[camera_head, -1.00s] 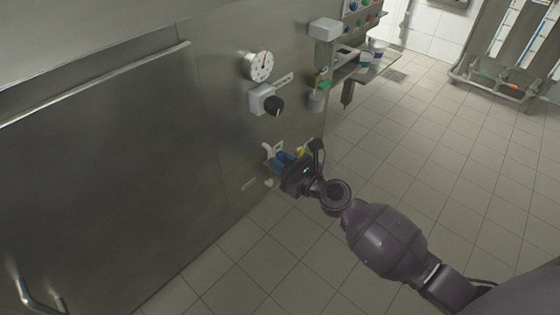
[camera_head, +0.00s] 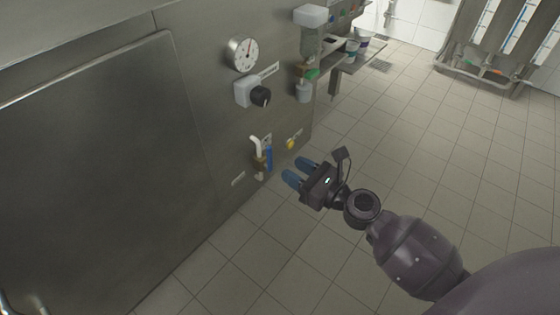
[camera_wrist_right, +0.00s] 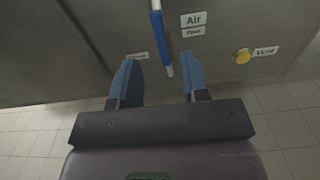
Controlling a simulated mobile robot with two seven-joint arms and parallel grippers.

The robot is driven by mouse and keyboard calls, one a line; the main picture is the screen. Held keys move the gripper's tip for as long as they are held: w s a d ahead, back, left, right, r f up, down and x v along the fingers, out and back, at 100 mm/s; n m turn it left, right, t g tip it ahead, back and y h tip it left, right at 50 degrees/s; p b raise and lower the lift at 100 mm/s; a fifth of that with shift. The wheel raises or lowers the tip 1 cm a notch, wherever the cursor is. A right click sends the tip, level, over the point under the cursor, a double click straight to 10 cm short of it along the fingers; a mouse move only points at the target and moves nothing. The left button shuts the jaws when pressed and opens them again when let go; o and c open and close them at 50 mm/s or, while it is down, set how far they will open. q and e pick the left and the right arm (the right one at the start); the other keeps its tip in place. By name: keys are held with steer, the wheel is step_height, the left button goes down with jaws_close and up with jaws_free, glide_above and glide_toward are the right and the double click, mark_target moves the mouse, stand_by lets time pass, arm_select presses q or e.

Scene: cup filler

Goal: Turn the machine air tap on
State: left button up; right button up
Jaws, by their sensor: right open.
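The lever points up and down, along the pipe. My left gripper is not in view.
A yellow knob (camera_head: 291,145) is on the panel right of the tap. A dial gauge (camera_head: 243,54) and a black rotary switch (camera_head: 261,96) are above it. A shelf with cups (camera_head: 353,48) juts out further back.

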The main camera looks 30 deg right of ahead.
steer(key=v, duration=0.2)
steer(key=shift+s+d, duration=0.1)
steer(key=shift+s, duration=0.2)
stand_by(0.3)
